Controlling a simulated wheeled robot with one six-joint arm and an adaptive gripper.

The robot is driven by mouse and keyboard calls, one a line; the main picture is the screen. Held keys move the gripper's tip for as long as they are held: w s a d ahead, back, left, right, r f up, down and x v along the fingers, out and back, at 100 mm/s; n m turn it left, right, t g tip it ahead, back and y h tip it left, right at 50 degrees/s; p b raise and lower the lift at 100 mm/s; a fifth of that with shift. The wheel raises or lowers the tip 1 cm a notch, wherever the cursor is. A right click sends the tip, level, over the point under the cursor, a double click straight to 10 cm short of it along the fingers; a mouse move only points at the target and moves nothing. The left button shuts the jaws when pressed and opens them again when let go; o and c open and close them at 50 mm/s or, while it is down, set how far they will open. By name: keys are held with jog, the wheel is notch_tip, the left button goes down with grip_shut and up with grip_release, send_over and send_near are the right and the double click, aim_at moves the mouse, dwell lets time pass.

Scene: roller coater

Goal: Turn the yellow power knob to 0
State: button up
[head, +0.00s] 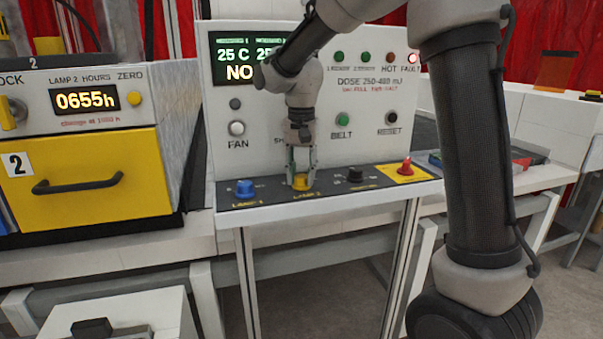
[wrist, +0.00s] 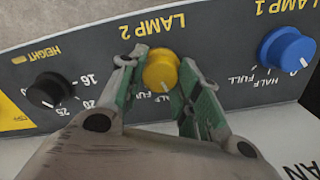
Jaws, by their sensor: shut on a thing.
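The 0 mark of this knob is hidden or unreadable.
A blue LAMP 1 knob (head: 244,188) stands to the left, and a black height knob (head: 355,174) and a red knob (head: 406,166) to the right. The upright panel behind carries a green display (head: 240,60) and several buttons. A yellow drawer (head: 90,180) is at left.

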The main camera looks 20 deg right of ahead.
aim_at(302, 176)
jog(key=n, duration=0.5)
jog(key=shift+n, duration=0.3)
dwell(0.4)
jog(key=o, duration=1.1)
jog(key=shift+c, duration=0.2)
notch_tip(302, 176, up, 12)
